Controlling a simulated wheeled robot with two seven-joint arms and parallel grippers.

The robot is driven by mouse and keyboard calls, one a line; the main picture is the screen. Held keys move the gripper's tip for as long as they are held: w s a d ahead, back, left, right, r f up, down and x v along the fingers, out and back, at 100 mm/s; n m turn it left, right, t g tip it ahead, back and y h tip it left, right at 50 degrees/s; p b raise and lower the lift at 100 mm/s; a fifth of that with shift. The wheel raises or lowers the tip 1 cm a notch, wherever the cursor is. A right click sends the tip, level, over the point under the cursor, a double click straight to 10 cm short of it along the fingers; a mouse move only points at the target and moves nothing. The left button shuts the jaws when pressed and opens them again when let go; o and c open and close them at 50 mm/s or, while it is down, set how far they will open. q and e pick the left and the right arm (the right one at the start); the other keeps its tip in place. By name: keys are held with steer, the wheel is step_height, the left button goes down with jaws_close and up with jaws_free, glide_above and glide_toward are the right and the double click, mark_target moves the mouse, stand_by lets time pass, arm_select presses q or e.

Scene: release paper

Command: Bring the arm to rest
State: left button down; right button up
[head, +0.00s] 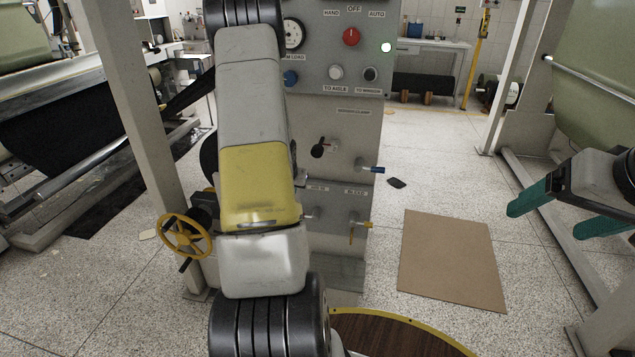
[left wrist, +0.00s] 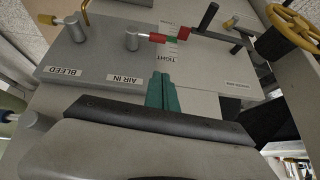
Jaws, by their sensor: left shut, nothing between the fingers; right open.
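My left arm (head: 260,150) rises through the middle of the head view in front of a grey control panel (head: 335,105); its gripper is hidden there. In the left wrist view my left gripper (left wrist: 162,80) has its green fingers together and empty, pointing at the panel just below the TIGHT label.
The panel carries a red knob (head: 351,37), a gauge (head: 293,34) and a blue-handled valve (head: 370,169). A yellow handwheel (head: 185,236) stands left of my arm. A brown board (head: 452,260) lies on the floor. Machine frames flank both sides.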

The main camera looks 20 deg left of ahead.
arm_select(q)
steer(key=shift+s+r, duration=0.15)
steer(key=shift+r, duration=0.05)
stand_by(0.4)
steer(key=s+d+r+m+h, duration=0.1)
steer(key=s+d+r, duration=0.3)
steer(key=d+r, duration=0.55)
steer(key=s+d+r+h, duration=0.1)
steer(key=s+d+r, duration=0.2)
steer(key=d+r, duration=0.65)
steer(key=s+d+r+m+h, duration=0.1)
steer(key=s+d+r, duration=0.3)
steer(key=s, duration=0.5)
steer(key=s+d+r+m+h, duration=0.1)
steer(key=s+d+r, duration=0.4)
steer(key=s, duration=0.5)
steer(key=shift+d+r+h, duration=0.25)
steer(key=shift+r+h, duration=0.05)
steer(key=shift+r, duration=0.1)
steer(key=shift+w, duration=0.1)
